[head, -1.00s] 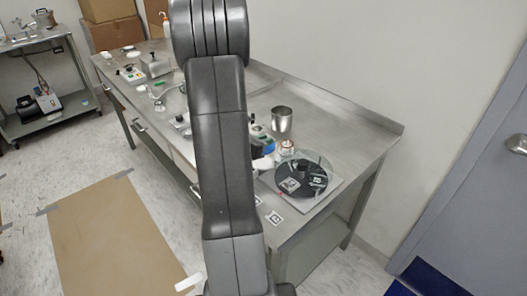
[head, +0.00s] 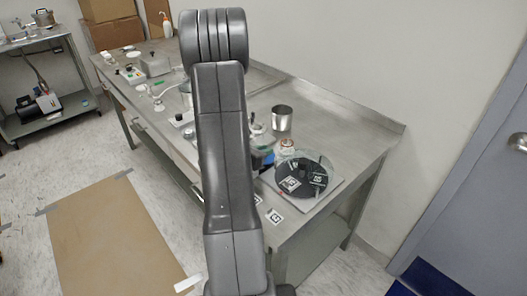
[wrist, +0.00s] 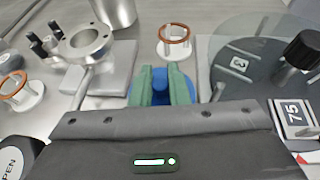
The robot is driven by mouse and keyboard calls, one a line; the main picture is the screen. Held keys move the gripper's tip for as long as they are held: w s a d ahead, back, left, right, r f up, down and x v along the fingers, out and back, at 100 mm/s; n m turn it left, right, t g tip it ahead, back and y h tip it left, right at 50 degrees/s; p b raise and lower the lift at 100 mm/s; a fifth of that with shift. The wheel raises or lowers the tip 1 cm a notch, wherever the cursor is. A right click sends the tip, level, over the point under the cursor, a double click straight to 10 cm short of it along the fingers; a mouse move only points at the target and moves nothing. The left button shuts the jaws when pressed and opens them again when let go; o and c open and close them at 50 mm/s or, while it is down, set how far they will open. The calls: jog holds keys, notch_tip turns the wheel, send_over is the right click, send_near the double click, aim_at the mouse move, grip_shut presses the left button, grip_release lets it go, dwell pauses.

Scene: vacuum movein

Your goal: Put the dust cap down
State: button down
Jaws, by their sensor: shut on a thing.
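My gripper (wrist: 162,70), with green fingers, is shut on the blue dust cap (wrist: 160,86) in the wrist view. The cap shows between and beside the fingers, low over the steel bench (head: 340,125). I cannot tell whether it touches the bench. In the head view a small patch of blue, the dust cap (head: 268,158), shows just right of my arm, left of the glass-topped disc. My arm hides most of the gripper there.
A glass disc over a dark round plate (head: 297,186) stands at the bench's right end. A ring on a white stand (wrist: 174,42), a steel flange fixture (wrist: 84,42) and a steel cup (head: 282,118) are close by. Another ringed stand (wrist: 20,92) is at left.

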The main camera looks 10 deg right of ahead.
jog(key=shift+s+f+b, duration=0.1)
jog(key=shift+f+b, duration=0.25)
jog(key=c, duration=1.4)
grip_release()
jog(key=shift+s+f, duration=0.15)
jog(key=shift+r+p, duration=0.6)
jog(key=shift+p, duration=0.35)
jog(key=v, duration=1.2)
jog(key=shift+w+r+b, duration=0.2)
jog(key=shift+w+b, duration=0.05)
jog(key=shift+b, duration=0.1)
